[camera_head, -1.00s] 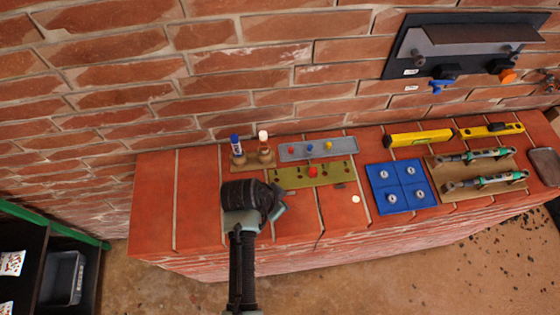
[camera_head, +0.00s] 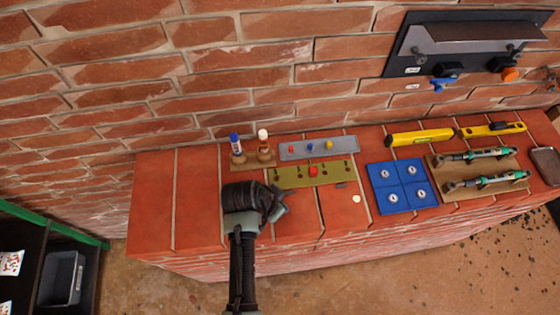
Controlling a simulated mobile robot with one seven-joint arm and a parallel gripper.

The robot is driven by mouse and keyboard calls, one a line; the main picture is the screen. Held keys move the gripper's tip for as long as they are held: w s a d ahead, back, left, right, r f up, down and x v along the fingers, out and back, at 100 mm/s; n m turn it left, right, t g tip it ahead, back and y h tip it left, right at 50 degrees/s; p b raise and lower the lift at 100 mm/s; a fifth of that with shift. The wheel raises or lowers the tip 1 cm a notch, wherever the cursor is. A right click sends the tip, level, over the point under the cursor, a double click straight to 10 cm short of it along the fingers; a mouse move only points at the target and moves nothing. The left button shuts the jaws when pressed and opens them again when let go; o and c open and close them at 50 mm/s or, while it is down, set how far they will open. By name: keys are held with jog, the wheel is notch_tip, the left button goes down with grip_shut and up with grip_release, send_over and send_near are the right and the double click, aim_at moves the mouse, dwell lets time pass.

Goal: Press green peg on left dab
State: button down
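My gripper (camera_head: 284,203) is low over the left part of the brick bench, in front of the green board. Its fingers are small and partly hidden by my wrist, so I cannot tell whether they are open or hold anything. The olive-green board (camera_head: 327,172) has a row of dark holes and a red peg (camera_head: 313,171) near its middle. I cannot make out a green peg or a left dab.
Two tubes (camera_head: 236,145) stand in a wooden holder at the bench's back left. A pale disc (camera_head: 356,198), a blue tile (camera_head: 401,186), tools on a wooden board (camera_head: 480,173) and yellow levels (camera_head: 420,137) lie rightward. The brick wall (camera_head: 150,90) rises behind.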

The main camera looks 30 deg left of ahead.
jog(key=shift+f, duration=0.55)
dwell(1.6)
jog(key=c, duration=0.8)
grip_release()
jog(key=shift+o, duration=0.3)
jog(key=shift+o, duration=1.1)
jog(key=shift+r, duration=0.1)
notch_tip(320, 180, up, 6)
jog(key=p, duration=0.5)
